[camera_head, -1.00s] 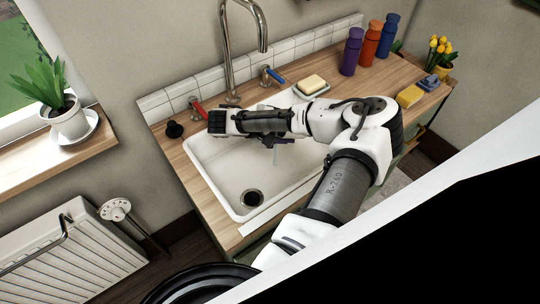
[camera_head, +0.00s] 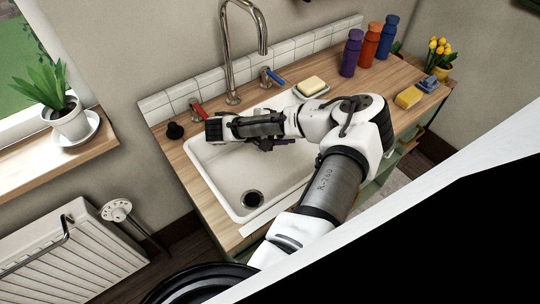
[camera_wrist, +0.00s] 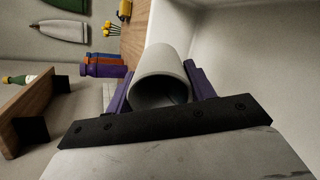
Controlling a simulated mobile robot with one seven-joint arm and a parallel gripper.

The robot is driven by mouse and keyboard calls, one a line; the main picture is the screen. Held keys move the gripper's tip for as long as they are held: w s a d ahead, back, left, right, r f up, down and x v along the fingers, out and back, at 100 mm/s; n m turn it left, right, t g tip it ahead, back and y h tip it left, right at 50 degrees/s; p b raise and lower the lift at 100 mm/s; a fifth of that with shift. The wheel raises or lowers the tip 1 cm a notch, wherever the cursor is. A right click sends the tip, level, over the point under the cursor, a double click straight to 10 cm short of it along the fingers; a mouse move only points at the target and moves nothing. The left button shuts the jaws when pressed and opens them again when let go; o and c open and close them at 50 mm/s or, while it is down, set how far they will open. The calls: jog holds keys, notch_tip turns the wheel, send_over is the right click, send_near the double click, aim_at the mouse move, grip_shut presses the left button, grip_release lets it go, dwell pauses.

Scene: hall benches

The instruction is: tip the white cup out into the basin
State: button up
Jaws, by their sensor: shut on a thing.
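The white cup (camera_wrist: 160,68) shows in the wrist view between the two purple fingers of my gripper (camera_wrist: 159,75), which is shut on it. The cup's round mouth faces the camera, and a little bluish patch shows inside it. The wrist view is rolled, with the bottles lying sideways in it. In the head view my gripper (camera_head: 270,145) is over the back part of the white basin (camera_head: 225,172), and my arm hides the cup there. The basin's pale inside (camera_wrist: 240,45) fills the right of the wrist view. The dark drain (camera_head: 252,200) is uncovered.
A tall tap (camera_head: 229,60) with a red handle (camera_head: 197,107) and a blue handle (camera_head: 274,76) stands behind the basin. A soap dish (camera_head: 312,89), several bottles (camera_head: 370,45), a yellow sponge (camera_head: 408,97) and a flowerpot (camera_head: 441,70) stand on the wooden counter to the right.

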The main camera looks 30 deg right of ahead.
jog(key=shift+a+r+h+p, duration=0.2)
jog(key=shift+h+p, duration=0.6)
jog(key=shift+p, duration=0.6)
dwell(0.7)
jog(key=shift+r+h, duration=0.1)
jog(key=shift+h, duration=0.3)
jog(key=shift+a+r+h, duration=0.1)
jog(key=shift+a+h, duration=0.05)
jog(key=shift+h, duration=0.25)
